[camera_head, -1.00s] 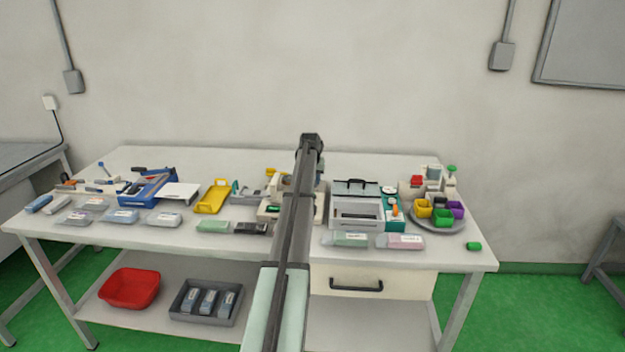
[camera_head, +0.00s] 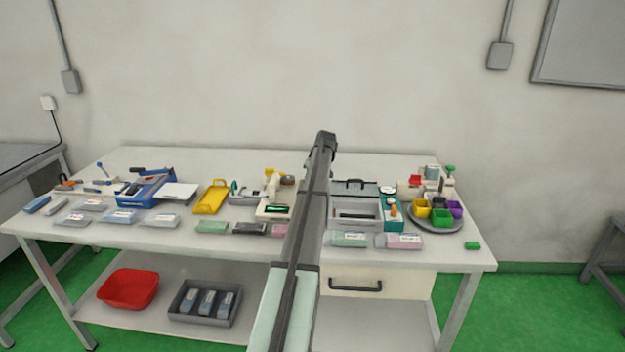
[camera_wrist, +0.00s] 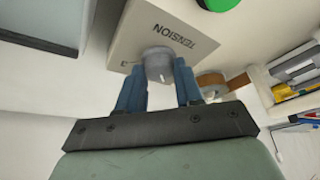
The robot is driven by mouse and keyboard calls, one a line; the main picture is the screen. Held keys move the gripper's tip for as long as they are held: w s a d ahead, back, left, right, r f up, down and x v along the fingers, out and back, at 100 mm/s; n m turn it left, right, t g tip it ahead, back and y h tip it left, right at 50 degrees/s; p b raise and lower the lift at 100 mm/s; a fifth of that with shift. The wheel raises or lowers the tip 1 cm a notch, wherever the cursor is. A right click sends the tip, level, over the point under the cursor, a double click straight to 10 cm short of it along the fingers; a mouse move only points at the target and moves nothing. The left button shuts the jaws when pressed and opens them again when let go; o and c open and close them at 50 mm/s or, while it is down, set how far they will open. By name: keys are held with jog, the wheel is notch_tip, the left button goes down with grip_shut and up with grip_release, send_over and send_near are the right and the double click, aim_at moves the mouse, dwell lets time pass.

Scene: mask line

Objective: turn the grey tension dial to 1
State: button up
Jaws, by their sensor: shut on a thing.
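The grey tension dial (camera_wrist: 158,66) shows in the wrist view on a beige panel (camera_wrist: 165,28) marked "TENSION". A pale pointer line is on the dial, and a small mark on the panel lies to its left. My gripper (camera_wrist: 160,82) has its two blue fingers on either side of the dial, shut on it. In the head view my arm (camera_head: 305,215) reaches over the table and hides the dial and the fingertips. The number the pointer stands at cannot be read.
A grey case (camera_head: 354,212) with its lid up stands right of my arm. A beige machine with a green display (camera_head: 277,209) is just left of it. A round tray (camera_head: 436,226) holds several coloured cups.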

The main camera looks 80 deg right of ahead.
jog(key=shift+n+t, duration=0.3)
jog(key=shift+n, duration=0.2)
jog(key=o, duration=1)
jog(key=shift+o, duration=0.2)
jog(key=v, duration=1.3)
jog(key=shift+r, duration=0.45)
